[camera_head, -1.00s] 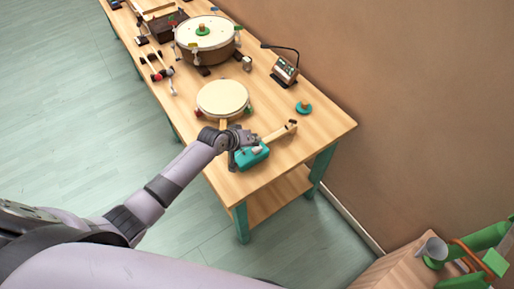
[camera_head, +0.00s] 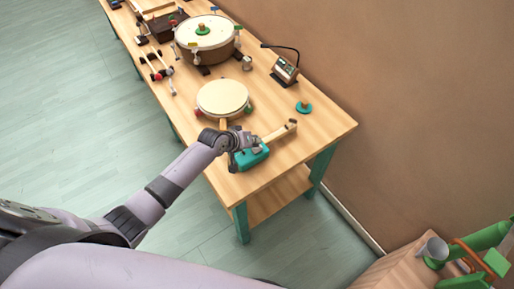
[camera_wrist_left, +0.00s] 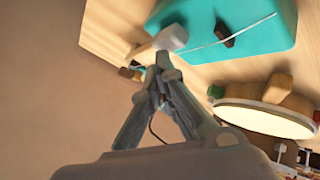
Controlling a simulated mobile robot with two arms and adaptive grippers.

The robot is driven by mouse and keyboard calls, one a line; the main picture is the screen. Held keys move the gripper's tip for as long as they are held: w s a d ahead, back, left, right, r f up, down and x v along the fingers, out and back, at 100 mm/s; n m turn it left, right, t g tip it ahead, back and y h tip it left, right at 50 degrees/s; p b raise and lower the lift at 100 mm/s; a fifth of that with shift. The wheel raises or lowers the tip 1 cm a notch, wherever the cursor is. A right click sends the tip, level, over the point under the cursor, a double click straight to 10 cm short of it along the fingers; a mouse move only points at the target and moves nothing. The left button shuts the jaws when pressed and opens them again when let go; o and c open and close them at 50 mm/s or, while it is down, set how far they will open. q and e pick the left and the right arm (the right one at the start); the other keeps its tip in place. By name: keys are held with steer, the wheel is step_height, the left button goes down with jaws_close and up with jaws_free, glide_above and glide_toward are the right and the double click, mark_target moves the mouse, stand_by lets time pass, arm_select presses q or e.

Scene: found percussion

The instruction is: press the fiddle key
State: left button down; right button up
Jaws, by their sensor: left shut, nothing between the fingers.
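The fiddle has a teal body (camera_head: 253,158) and a pale wooden neck (camera_head: 277,134), and lies near the right end of the workbench. Its teal body (camera_wrist_left: 232,30) fills the top of the left wrist view, with a string and a small dark red piece (camera_wrist_left: 224,37) on it. A pale block (camera_wrist_left: 172,38) sits by the neck end of the body; I cannot tell for sure which part is the key. My left gripper (camera_head: 246,143) is at the fiddle. In the wrist view its fingertips (camera_wrist_left: 163,61) are together and empty, just below the pale block; contact is unclear.
A flat round drum (camera_head: 222,98) lies beside the fiddle, with a larger drum (camera_head: 205,38) farther back. A teal disc with a knob (camera_head: 304,107) and a small box device (camera_head: 285,70) stand near the wall side. Mallets (camera_head: 158,68) lie along the left edge.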

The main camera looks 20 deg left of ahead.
arm_select(q)
steer(key=shift+f+b, duration=0.35)
steer(key=shift+f, duration=0.2)
stand_by(0.9)
steer(key=shift+r, duration=0.1)
steer(key=shift+r+p, duration=0.85)
steer(key=shift+p, duration=0.2)
step_height(320, 180, up, 5)
steer(key=p, duration=0.5)
steer(key=shift+r, duration=0.1)
steer(key=shift+s, duration=0.1)
stand_by(2.3)
